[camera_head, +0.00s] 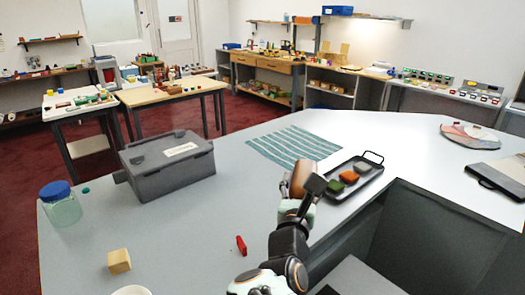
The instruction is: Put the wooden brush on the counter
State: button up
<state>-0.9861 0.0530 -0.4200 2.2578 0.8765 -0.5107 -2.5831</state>
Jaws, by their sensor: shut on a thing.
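The wooden brush (297,177) shows as a brown, rounded shape at the middle of the view, just left of the black tray. My gripper (311,186) is shut on it, and my dark gripper body hides part of the brush. The brush appears over the grey counter (215,225); I cannot tell whether it touches the surface. My arm reaches in from the bottom of the view.
The black tray (371,178) holds green, orange and grey blocks. A striped cloth (294,145) lies behind. A grey lidded box (165,170), a jar (61,207), a yellow block (119,261) and a red piece (241,245) stand left. The counter between them is clear.

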jog(key=w+a+f+n+y, duration=0.1)
jog(key=a+f+n+y, duration=0.4)
jog(key=a, duration=0.9)
jog(key=w+a+f+n+y, duration=0.15)
jog(key=a+f+y, duration=0.25)
jog(key=a+f, duration=0.65)
jog(key=shift+m+g, duration=0.35)
jog(key=shift+g, duration=0.05)
jog(key=a+f, duration=0.2)
jog(key=f, duration=0.1)
jog(key=a+f, duration=0.1)
jog(key=shift+w+f, duration=0.1)
jog(key=shift+f, duration=0.65)
jog(key=o, duration=1.3)
jog(key=shift+f, duration=0.1)
jog(key=shift+c, duration=0.2)
